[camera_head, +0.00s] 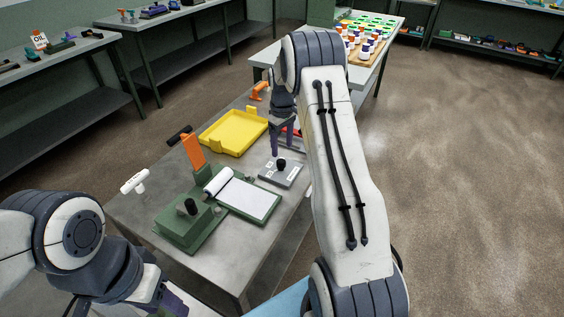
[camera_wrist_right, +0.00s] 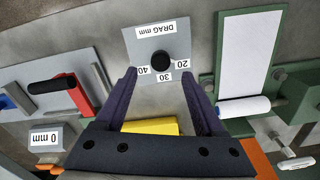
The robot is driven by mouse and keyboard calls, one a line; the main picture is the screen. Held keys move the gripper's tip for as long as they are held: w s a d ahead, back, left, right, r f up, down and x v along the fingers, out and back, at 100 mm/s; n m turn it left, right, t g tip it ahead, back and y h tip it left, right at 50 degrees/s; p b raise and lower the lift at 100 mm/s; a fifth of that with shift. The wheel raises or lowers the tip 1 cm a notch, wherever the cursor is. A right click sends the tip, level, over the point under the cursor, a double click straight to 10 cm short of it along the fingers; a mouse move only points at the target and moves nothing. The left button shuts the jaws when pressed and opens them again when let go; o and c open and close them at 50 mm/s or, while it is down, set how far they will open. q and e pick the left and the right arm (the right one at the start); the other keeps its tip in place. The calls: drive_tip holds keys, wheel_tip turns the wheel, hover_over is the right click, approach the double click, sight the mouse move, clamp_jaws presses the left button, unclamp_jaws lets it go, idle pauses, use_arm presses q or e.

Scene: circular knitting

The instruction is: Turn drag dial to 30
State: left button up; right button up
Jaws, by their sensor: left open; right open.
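The drag dial is a round black knob (camera_wrist_right: 160,61) on a grey plate (camera_wrist_right: 143,44) marked "DRAG mm", with labels 40, 30 and 20 around the knob. No pointer mark on the knob can be made out. In the head view the knob (camera_head: 281,164) sits on its plate (camera_head: 274,178) at the table's right side. My right gripper (camera_wrist_right: 159,72) is open and empty, with its fingertips on either side of the knob's near edge; contact cannot be told. My left gripper (camera_head: 172,302) is partly in the head view at bottom left, away from the table things.
A green device (camera_head: 190,229) with a black knob and a white sheet (camera_head: 247,199) stands beside the dial plate. A yellow tray (camera_head: 233,132) lies behind.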

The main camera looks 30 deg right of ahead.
sight(282, 161)
wheel_tip(282, 161, down, 8)
drive_tip(key=shift+f+p, duration=0.1)
drive_tip(key=shift+p, duration=0.5)
clamp_jaws()
